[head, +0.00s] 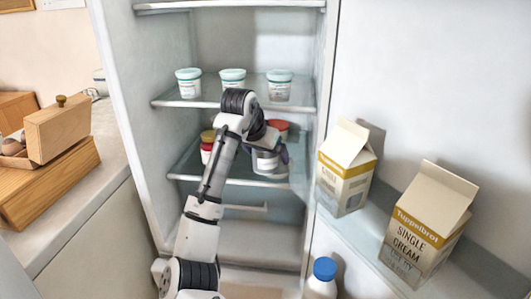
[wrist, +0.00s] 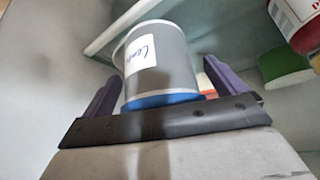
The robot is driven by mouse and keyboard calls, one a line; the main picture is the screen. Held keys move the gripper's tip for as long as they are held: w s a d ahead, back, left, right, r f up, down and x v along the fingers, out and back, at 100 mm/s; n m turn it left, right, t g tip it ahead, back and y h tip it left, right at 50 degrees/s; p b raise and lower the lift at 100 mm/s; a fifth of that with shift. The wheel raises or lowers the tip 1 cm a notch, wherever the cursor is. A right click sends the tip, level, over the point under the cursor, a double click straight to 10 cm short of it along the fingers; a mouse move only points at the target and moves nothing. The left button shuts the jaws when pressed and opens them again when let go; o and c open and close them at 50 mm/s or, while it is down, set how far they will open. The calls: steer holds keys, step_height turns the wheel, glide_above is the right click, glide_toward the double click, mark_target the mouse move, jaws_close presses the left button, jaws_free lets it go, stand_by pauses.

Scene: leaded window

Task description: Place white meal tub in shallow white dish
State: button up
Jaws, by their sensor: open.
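A tub (wrist: 162,62) with a blue lid band and a handwritten white label fills the middle of the wrist view. It looks grey in the shade, and I cannot be sure it is the white meal tub. My gripper (wrist: 160,95) is open, with one purple finger on each side of this tub; I cannot tell whether they touch it. In the head view my gripper (head: 283,153) reaches into the fridge at the lower glass shelf, and my arm hides part of that shelf. I cannot make out a shallow white dish in either view.
Three teal-lidded white tubs (head: 232,78) stand on the shelf above. A red jar with a yellow lid (head: 207,146) is left of my arm, and a red-lidded container (head: 279,126) is behind my gripper. Cream cartons (head: 428,225) and a blue-capped bottle (head: 322,278) are at right.

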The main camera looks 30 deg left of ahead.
steer(key=shift+s+r, duration=0.1)
steer(key=shift+r, duration=0.25)
steer(key=s+b, duration=0.2)
steer(key=s, duration=1)
steer(key=shift+s+d+r, duration=0.25)
steer(key=shift+d+r, duration=0.1)
